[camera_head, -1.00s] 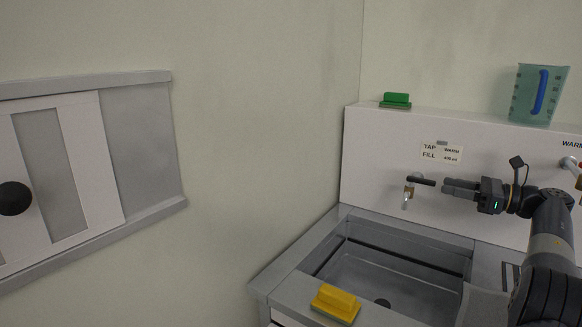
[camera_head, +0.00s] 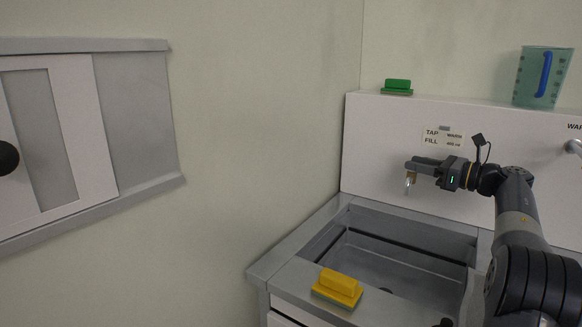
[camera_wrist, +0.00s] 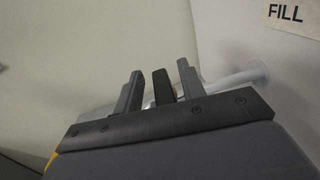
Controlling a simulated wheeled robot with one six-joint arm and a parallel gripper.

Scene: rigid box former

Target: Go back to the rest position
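My gripper (camera_head: 413,165) is at the tap (camera_head: 408,184) on the white back panel above the sink. In the wrist view, the two fingers of my gripper (camera_wrist: 160,72) stand apart. The dark tap lever (camera_wrist: 163,88) lies between them, with a visible gap on either side. The fingers appear open around the lever and not closed on it. The pale spout (camera_wrist: 245,77) shows behind the right finger. In the head view, the gripper hides most of the lever.
The grey sink (camera_head: 360,262) lies below the gripper. A yellow sponge (camera_head: 338,286) sits on its front rim. A green sponge (camera_head: 397,86) and a teal jug (camera_head: 530,80) stand on the panel's ledge. A sliding wall hatch (camera_head: 75,150) is at the left.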

